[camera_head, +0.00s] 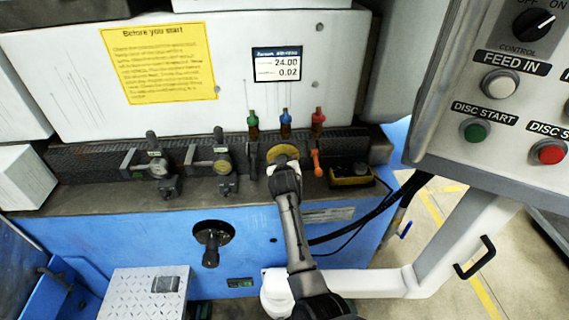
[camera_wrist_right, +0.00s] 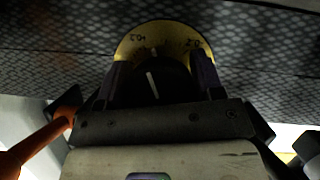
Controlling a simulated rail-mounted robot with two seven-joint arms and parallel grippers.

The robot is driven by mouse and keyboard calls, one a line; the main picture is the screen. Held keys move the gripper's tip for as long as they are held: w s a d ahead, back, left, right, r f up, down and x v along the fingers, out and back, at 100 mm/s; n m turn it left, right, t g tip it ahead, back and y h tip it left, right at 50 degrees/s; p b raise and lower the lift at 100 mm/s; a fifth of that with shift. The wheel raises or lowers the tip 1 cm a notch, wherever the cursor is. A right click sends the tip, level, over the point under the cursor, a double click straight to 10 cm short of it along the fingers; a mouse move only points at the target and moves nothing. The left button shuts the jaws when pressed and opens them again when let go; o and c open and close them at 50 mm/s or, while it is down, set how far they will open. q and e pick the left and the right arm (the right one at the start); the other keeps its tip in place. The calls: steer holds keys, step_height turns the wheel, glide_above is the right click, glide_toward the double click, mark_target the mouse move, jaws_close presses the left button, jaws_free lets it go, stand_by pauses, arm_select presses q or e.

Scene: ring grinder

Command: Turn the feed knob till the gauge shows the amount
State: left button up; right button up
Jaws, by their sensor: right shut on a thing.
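The feed knob (camera_wrist_right: 152,84) is black with a white pointer line. The line leans slightly left of upright in the right wrist view. Behind it is a yellow dial plate (camera_wrist_right: 155,38) with dark marks and figures; its upper rim also shows in the head view (camera_head: 283,151). My right gripper (camera_wrist_right: 160,80) is shut on the knob, one finger at each side, and in the head view (camera_head: 283,163) it hides the knob. The gauge (camera_head: 277,64) is a small display on the white panel and reads 24.00 above 0.02. My left gripper is not in view.
An orange lever (camera_head: 316,162) is close on the right. A yellow notice (camera_head: 160,63) is on the panel. A control box (camera_head: 500,90) fills the upper right.

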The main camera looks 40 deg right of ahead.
steer(key=o, duration=0.8)
steer(key=shift+o, duration=0.7)
steer(key=shift+s, duration=0.1)
steer(key=shift+s+a+r, duration=0.2)
steer(key=shift+a, duration=0.05)
steer(key=shift+p+v, duration=0.9)
steer(key=shift+v, duration=2.45)
steer(key=shift+f, duration=0.1)
